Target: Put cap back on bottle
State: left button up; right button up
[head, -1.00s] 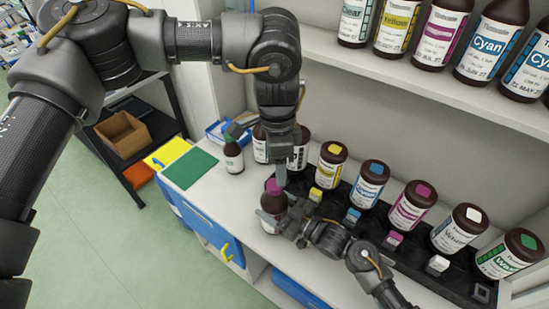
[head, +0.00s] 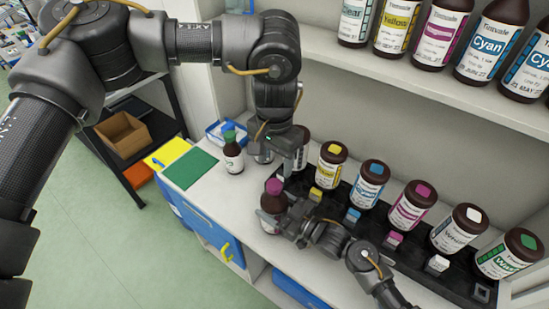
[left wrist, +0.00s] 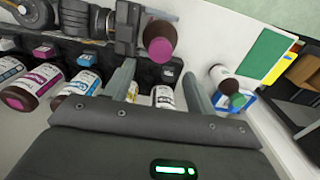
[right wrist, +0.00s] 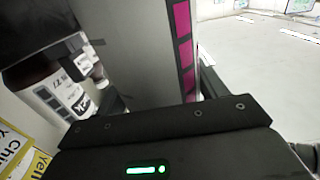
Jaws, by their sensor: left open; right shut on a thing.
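A brown bottle (head: 271,222) stands near the counter's front edge, upright or nearly so. A magenta cap (head: 274,187) sits on its top; I cannot tell how tightly. In the left wrist view the cap (left wrist: 160,50) faces the camera, beyond the fingers. My right gripper (head: 287,221) is shut on this bottle from the right. In the right wrist view its label with a magenta stripe (right wrist: 183,45) fills the space between the fingers. My left gripper (head: 287,164) is open and empty, above and behind the cap, apart from it. Its spread fingers show in the left wrist view.
A green-capped bottle (head: 232,156) stands to the left, near a green mat (head: 190,168) and a blue tray (head: 216,132). A black rack (head: 335,205) with several large bottles runs along the right. A shelf (head: 430,85) of bottles hangs above.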

aim_at(274, 184)
pick_arm(q)
jog(key=shift+f, duration=3.9)
jog(key=shift+c, duration=0.4)
